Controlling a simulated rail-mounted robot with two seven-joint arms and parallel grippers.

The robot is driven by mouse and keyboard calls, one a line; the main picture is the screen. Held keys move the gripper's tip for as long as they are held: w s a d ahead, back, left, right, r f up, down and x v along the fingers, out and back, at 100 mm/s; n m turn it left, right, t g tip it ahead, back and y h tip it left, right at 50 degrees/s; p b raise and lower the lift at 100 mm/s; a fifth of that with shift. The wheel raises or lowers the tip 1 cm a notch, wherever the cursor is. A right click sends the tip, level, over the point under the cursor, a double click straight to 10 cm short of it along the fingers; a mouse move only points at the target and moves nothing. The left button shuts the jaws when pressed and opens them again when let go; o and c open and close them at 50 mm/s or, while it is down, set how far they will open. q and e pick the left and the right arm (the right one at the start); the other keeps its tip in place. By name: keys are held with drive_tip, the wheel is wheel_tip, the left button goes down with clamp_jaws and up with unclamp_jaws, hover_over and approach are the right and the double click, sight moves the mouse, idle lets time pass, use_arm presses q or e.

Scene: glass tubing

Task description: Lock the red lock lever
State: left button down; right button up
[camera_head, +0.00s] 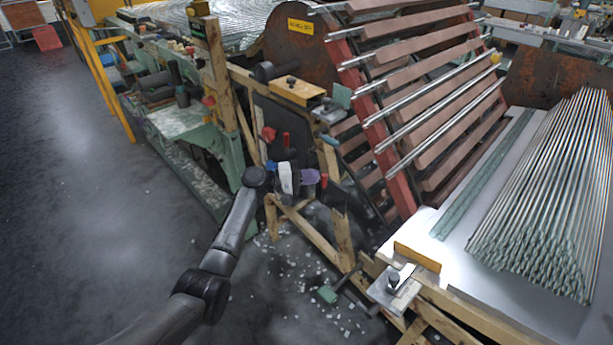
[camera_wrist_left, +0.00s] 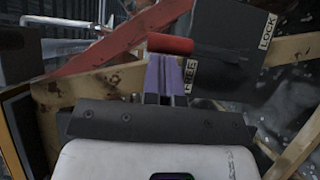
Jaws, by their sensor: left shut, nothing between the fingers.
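The red lock lever (camera_wrist_left: 171,44) shows in the left wrist view as a red grip across the top middle, beside a dark plate (camera_wrist_left: 225,35). The plate carries a FREE label (camera_wrist_left: 189,78) and a LOCK label (camera_wrist_left: 267,32). The red grip is on the FREE side, apart from LOCK. My left gripper (camera_wrist_left: 165,72) has purple fingers, shut and empty, just below the red grip in that view; I cannot tell whether they touch it. In the head view my left gripper (camera_head: 310,177) is beside a small red end (camera_head: 324,181), likely the lever. My right gripper is not in view.
Wooden frame beams (camera_head: 310,233) stand close below and around the left gripper. A rack with red rails (camera_head: 378,135) and glass tubes rises to its right. A table (camera_head: 450,262) with tube bundles is at the right. Open floor (camera_head: 120,220) lies left.

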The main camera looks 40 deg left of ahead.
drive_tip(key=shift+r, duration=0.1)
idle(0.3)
use_arm(q)
drive_tip(key=shift+d+r+m+p, duration=0.15)
drive_tip(key=shift+d+m+p, duration=0.15)
drive_tip(key=shift+p, duration=0.05)
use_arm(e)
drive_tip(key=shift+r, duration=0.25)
